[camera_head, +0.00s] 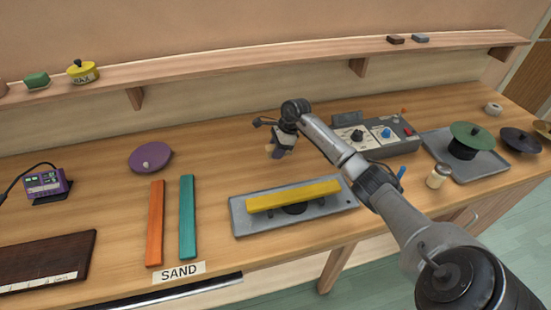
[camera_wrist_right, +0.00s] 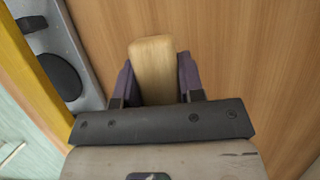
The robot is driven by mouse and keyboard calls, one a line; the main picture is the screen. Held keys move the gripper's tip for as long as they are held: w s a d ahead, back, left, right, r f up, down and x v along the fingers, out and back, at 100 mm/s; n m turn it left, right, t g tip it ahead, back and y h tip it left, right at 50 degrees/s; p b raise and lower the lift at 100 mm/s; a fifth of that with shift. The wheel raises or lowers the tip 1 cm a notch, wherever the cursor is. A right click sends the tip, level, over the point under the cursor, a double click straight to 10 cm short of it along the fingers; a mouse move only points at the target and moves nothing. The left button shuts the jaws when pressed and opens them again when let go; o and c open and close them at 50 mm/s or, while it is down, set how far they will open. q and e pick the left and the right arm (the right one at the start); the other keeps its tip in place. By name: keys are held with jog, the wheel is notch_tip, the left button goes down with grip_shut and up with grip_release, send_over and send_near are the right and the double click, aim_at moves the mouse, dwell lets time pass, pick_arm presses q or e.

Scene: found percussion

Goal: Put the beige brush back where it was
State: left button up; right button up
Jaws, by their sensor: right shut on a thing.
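My right gripper (camera_head: 280,150) is over the bench behind the grey tray with the yellow bar. In the right wrist view its jaws (camera_wrist_right: 156,80) are shut on the beige brush (camera_wrist_right: 154,62), a pale wooden block with a rounded end pointing away from the wrist. In the head view the brush is mostly hidden by the gripper. I cannot tell whether the brush touches the bench. My left gripper is not in view.
The yellow bar (camera_head: 295,195) lies across the grey tray (camera_head: 245,224). A grey control box (camera_head: 370,146) stands right of the gripper. Bench between disc and gripper is clear.

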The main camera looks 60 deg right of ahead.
aim_at(276, 164)
jog(key=shift+w+f, duration=0.1)
jog(key=shift+f, duration=2.05)
jog(key=shift+b, duration=0.3)
jog(key=shift+f, duration=0.15)
jog(key=o, duration=0.9)
jog(key=p+v, duration=0.1)
jog(key=v, duration=1.1)
jog(key=shift+r, duration=0.2)
